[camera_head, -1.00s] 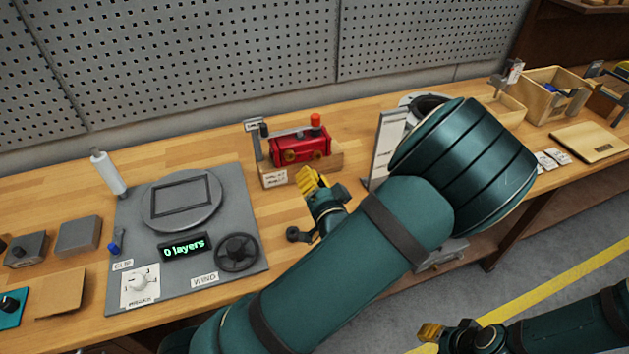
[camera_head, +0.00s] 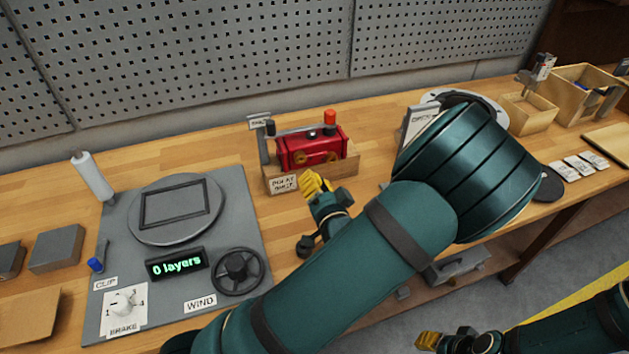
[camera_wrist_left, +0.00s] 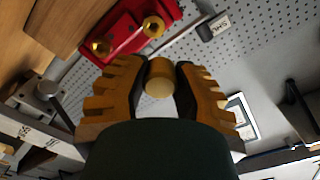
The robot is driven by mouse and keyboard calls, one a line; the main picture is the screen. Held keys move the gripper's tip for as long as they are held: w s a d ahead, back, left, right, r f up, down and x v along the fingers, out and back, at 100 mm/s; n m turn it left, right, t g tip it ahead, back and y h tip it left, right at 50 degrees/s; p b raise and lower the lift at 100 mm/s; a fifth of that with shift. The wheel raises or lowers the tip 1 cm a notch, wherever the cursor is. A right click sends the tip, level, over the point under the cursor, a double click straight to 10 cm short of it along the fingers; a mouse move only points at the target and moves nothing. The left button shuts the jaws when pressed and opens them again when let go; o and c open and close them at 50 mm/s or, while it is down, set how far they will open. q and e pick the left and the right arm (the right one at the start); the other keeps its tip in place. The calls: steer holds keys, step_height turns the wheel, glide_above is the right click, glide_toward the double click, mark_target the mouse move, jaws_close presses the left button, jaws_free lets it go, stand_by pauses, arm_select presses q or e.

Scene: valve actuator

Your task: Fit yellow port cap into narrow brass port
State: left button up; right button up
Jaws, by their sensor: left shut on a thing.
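The red valve actuator (camera_head: 312,148) sits on a wooden stand at the back of the bench, with two brass ports (camera_wrist_left: 103,45) (camera_wrist_left: 153,26) on its near face. My left gripper (camera_head: 317,184) is in front of the stand. In the left wrist view it is shut on the yellow port cap (camera_wrist_left: 160,80), a short cylinder between the fingers, apart from the ports. The cap is hidden in the head view. My right gripper (camera_head: 428,340) is low at the bottom right, away from the bench; its opening is unclear.
A grey winding panel (camera_head: 222,305) with a handwheel (camera_head: 238,270) and a "0 layers" display (camera_head: 177,263) lies left of my left arm. A pegboard wall (camera_head: 200,60) stands behind. Wooden bins (camera_head: 530,115) are at the far right. Bare bench lies between panel and stand.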

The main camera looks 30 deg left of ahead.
arm_select(q)
steer(key=shift+w+a+f+b, duration=0.15)
steer(key=shift+f+b, duration=0.1)
steer(key=shift+f, duration=0.2)
steer(key=shift+s+a+f+b, duration=0.1)
steer(key=shift+f+b, duration=0.1)
steer(key=shift+f, duration=0.25)
steer(key=shift+d, duration=0.15)
steer(key=shift+r, duration=0.1)
steer(key=shift+p+x, duration=0.3)
steer(key=shift+x, duration=2.55)
steer(key=shift+x, duration=1.1)
steer(key=o, duration=0.9)
steer(key=shift+c, duration=0.2)
steer(key=v, duration=1.2)
